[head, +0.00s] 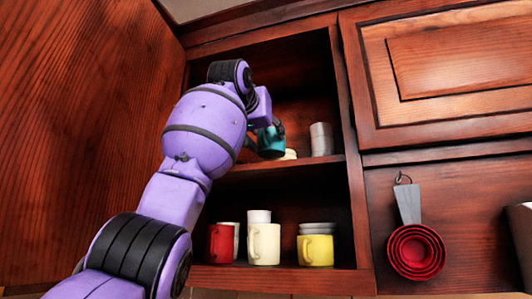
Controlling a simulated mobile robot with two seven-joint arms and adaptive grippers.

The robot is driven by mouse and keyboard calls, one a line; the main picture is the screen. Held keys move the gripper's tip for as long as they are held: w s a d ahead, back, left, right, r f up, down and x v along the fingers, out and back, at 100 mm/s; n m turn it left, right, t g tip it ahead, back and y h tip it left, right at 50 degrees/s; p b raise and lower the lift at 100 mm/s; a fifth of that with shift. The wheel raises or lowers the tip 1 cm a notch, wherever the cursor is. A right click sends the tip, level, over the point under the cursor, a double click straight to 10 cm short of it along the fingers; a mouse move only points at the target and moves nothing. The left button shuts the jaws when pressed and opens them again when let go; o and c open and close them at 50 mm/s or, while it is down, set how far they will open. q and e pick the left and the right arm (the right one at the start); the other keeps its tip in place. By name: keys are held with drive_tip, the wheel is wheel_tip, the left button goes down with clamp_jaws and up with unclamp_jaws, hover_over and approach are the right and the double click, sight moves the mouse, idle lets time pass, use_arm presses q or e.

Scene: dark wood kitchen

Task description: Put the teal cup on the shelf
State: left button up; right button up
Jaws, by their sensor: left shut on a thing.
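The teal cup (270,142) is inside the open cupboard at the level of the upper shelf (318,162), left of a grey-white cup stack. My left gripper (276,130) is shut on the teal cup. My purple arm comes in from the lower left and hides the left part of the shelf. Whether the cup's base touches the shelf cannot be told. My right gripper is not in view.
A pale stacked item (321,139) and a low cream item (288,154) stand on the upper shelf. Below are a red mug (220,244), a cream mug (264,244) and a yellow mug (315,250). Red measuring cups (416,251) hang at right. The open door (80,120) is at left.

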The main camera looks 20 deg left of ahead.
sight(266, 150)
use_arm(q)
drive_tip(key=shift+w+a+f, duration=0.15)
drive_tip(key=shift+f, duration=0.15)
drive_tip(key=shift+w+a+f, duration=0.1)
drive_tip(key=shift+w+f, duration=0.1)
drive_tip(key=shift+f, duration=0.75)
drive_tip(key=shift+w+a+f, duration=0.1)
drive_tip(key=shift+w+f, duration=0.05)
drive_tip(key=shift+f, duration=0.75)
drive_tip(key=shift+d, duration=0.1)
drive_tip(key=shift+s, duration=0.15)
drive_tip(key=shift+d, duration=0.1)
drive_tip(key=shift+f, duration=0.15)
drive_tip(key=o, duration=1.4)
